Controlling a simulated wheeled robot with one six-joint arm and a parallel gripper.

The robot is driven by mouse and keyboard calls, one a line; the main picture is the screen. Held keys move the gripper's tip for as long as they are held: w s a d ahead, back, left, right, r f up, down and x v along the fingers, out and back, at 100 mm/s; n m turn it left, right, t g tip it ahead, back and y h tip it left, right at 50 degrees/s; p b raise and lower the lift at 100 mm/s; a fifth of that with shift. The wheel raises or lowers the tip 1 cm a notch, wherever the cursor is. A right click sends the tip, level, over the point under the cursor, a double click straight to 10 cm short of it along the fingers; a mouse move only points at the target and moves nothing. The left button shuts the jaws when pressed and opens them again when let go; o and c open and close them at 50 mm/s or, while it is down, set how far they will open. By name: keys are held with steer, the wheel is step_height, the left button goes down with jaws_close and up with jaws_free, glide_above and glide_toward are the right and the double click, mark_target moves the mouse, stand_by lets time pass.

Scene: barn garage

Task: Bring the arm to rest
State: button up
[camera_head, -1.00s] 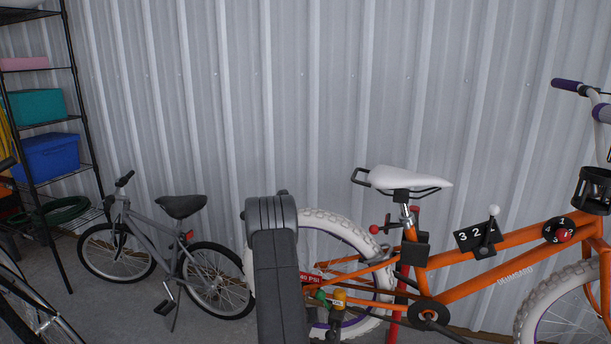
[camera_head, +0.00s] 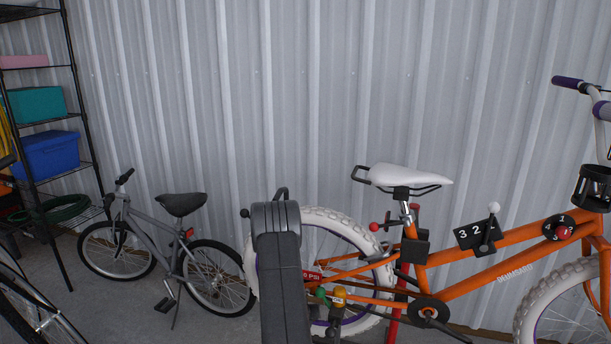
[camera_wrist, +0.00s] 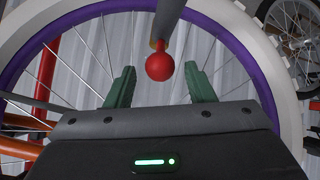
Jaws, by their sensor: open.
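My gripper (camera_wrist: 160,88) shows in the wrist view with its two green fingers spread apart, and nothing is held between them. A red ball knob (camera_wrist: 159,66) on a rod shows between and beyond the fingertips; I cannot tell how far off it is. Behind it is the orange bike's white-tyred wheel with a purple rim (camera_wrist: 246,60). In the head view my grey arm rises in front of the rear wheel of the orange bike (camera_head: 466,278), and the gripper itself is hidden there.
A small grey bike (camera_head: 150,232) stands on its kickstand at left. A black shelf rack (camera_head: 82,130) holds a teal bin (camera_head: 38,104) and a blue bin (camera_head: 48,156). Another wheel (camera_head: 35,310) is at lower left. The corrugated metal wall (camera_head: 300,90) closes the back.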

steer(key=b+x, duration=0.1)
steer(key=x, duration=0.1)
steer(key=shift+w+f, duration=0.15)
steer(key=shift+f, duration=0.3)
steer(key=shift+t+b, duration=0.3)
steer(key=shift+b, duration=0.7)
steer(key=b, duration=0.3)
steer(key=shift+s+f+t, duration=0.1)
steer(key=shift+s+t, duration=0.15)
steer(key=shift+t, duration=0.15)
steer(key=b, duration=0.2)
steer(key=t+h+b, duration=0.1)
steer(key=b, duration=0.2)
steer(key=shift+s+a+f+b, duration=0.15)
steer(key=shift+s+f+b, duration=0.05)
steer(key=shift+s+b, duration=0.1)
